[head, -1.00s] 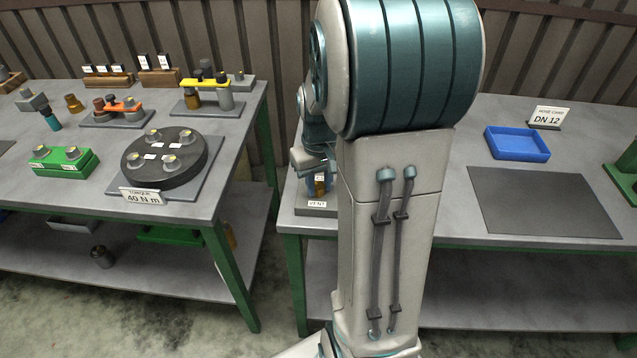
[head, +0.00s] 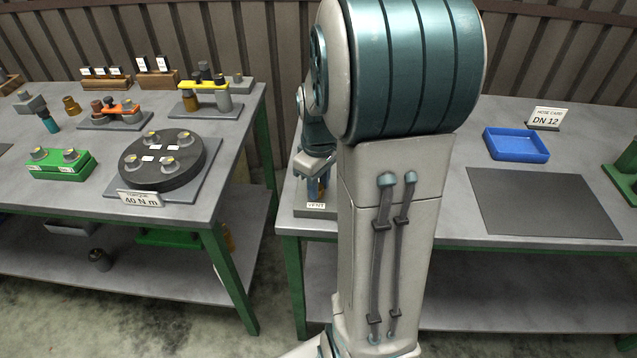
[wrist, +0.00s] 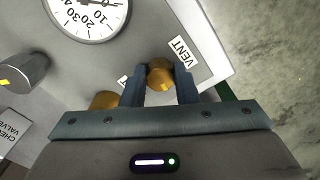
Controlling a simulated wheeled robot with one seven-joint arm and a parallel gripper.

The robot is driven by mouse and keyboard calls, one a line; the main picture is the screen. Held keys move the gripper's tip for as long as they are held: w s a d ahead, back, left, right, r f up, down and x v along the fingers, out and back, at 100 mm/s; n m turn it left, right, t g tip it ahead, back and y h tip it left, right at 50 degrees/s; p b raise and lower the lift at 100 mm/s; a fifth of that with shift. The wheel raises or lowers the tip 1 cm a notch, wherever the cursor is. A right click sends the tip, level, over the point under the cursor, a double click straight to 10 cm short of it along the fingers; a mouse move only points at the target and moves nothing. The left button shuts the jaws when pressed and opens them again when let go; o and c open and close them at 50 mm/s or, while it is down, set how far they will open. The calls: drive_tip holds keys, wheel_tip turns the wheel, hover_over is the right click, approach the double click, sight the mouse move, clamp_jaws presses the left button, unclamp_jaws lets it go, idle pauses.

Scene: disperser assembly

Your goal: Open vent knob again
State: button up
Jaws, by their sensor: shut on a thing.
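The vent knob (wrist: 160,74) is a small brass cylinder beside a white VENT label (wrist: 180,52) in the wrist view. My gripper (wrist: 160,88) has its two dark blue-grey fingers on either side of the knob and is shut on it. In the head view my gripper (head: 316,188) points down at the near left of the right-hand bench, just behind the VENT label (head: 316,206). My own arm hides most of that spot, and the knob cannot be made out there.
A pressure gauge (wrist: 90,14), a second brass part (wrist: 104,100) and a grey cylinder (wrist: 22,72) are near the knob. A CHECK VALVE label (wrist: 12,128) lies at the left. The right bench also holds a blue tray (head: 516,146) and a bare dark mat (head: 540,202).

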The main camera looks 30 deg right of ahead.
drive_tip(key=shift+w+r, duration=0.1)
drive_tip(key=o, duration=1)
wheel_tip(320, 180, up, 14)
drive_tip(key=shift+p, duration=0.45)
drive_tip(key=s+a+f+m+t+p, duration=0.2)
drive_tip(key=s+a+f+m, duration=0.1)
drive_tip(key=s+a, duration=0.9)
drive_tip(key=shift+a+m+t, duration=0.25)
drive_tip(key=shift+m+t, duration=0.15)
drive_tip(key=shift+m, duration=0.5)
